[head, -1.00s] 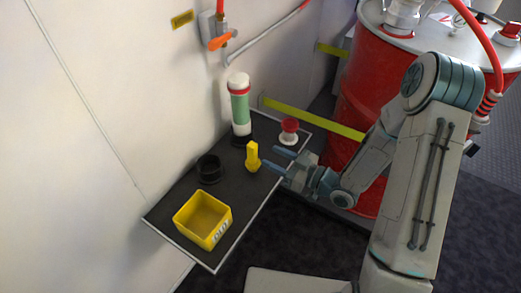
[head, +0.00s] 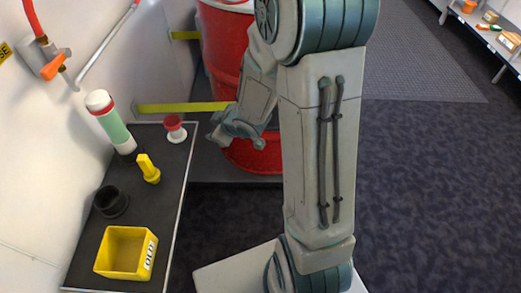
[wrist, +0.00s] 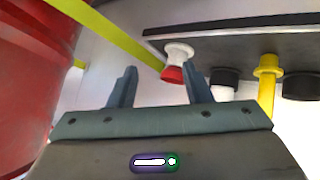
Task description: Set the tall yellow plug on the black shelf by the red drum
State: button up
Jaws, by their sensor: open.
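The tall yellow plug (head: 149,169) stands on the black shelf (head: 166,212), between a black cup and a red-and-white cap. In the wrist view, which shows the scene upside down, the plug (wrist: 267,88) is right of my fingers and apart from them. My gripper (wrist: 160,88) is open, with nothing between its fingers. The drum (wrist: 35,60) fills the left of the wrist view.
On the shelf are the red-and-white cap (head: 175,130), a green-and-white cylinder (head: 114,128), the black cup (head: 111,202) and a yellow bin (head: 125,253). A yellow bar (head: 185,107) runs behind the shelf's far end. Open floor (head: 430,190) lies to the right.

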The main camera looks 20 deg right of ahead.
jog(key=s+d+r+m+g+h, duration=0.3)
jog(key=s+d+r+m+h, duration=0.2)
jog(key=s+d+r, duration=0.25)
jog(key=s+a+r+m+g, duration=0.1)
jog(key=s+r+m+g, duration=0.1)
jog(key=s, duration=0.5)
jog(key=s+a+r+m+g+y, duration=0.1)
jog(key=s+r+m, duration=0.1)
jog(key=s, duration=0.4)
jog(key=shift+s+a+m+g, duration=0.15)
jog(key=shift+s+m+g, duration=0.15)
jog(key=shift+s+g, duration=0.1)
